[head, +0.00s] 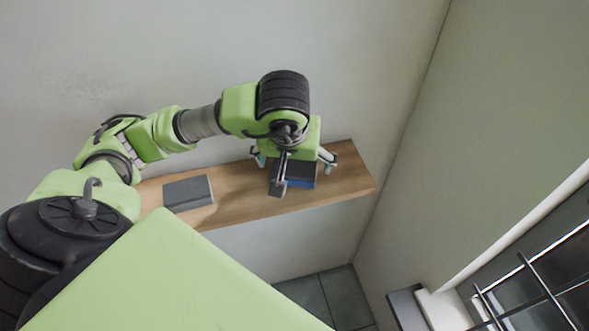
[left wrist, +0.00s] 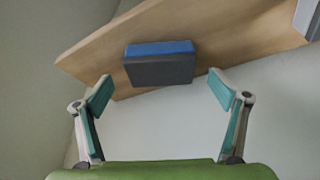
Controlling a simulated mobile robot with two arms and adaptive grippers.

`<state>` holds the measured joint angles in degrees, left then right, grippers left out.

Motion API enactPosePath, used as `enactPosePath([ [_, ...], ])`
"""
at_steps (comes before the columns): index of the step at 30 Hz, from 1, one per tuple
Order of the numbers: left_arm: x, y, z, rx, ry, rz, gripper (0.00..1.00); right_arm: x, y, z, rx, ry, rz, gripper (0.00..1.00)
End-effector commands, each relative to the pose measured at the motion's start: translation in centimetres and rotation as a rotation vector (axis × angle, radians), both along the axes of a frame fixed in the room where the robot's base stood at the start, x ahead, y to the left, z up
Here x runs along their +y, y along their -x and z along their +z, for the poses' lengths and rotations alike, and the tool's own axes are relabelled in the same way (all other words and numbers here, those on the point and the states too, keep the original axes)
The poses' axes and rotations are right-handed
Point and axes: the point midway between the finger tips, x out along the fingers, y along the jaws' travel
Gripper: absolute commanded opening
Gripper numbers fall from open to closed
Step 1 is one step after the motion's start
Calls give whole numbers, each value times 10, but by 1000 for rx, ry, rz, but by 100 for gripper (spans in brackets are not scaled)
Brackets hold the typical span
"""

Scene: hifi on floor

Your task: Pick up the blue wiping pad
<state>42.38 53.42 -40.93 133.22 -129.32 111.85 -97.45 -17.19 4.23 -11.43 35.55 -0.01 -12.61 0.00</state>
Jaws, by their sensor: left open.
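The blue wiping pad (head: 301,182) lies on a wooden shelf, a block with a dark grey layer and a blue layer. In the left wrist view the pad (left wrist: 160,63) shows its blue side at the top and its grey side nearer me. My left gripper (head: 295,160) is above the pad in the head view and partly covers it. In the left wrist view my left gripper (left wrist: 156,86) has its teal fingers spread wide on either side of the pad, apart from it and empty. My right gripper is not in view.
The wooden shelf (head: 245,202) runs along the wall. A grey block (head: 188,193) lies on it to the left of the pad, with bare wood between. A wall stands close at the shelf's right end. A dark rack (head: 530,285) is at the lower right.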

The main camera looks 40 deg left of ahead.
Motion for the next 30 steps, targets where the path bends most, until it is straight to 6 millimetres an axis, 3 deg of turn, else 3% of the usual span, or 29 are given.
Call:
enactPosePath([
  [3, 5, -5, -11, 7, 0, 2, 89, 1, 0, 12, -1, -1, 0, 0],
  [9, 8, -13, -30, 2, 0, 0, 89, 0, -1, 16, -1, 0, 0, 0],
  [17, 9, -15, -33, -1, 0, 0, 89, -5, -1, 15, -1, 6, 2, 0],
  [22, 9, -15, -33, 0, 1, 0, 48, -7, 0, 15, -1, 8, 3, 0],
  [30, 9, -15, -33, -1, 1, 1, 44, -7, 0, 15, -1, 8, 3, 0],
])
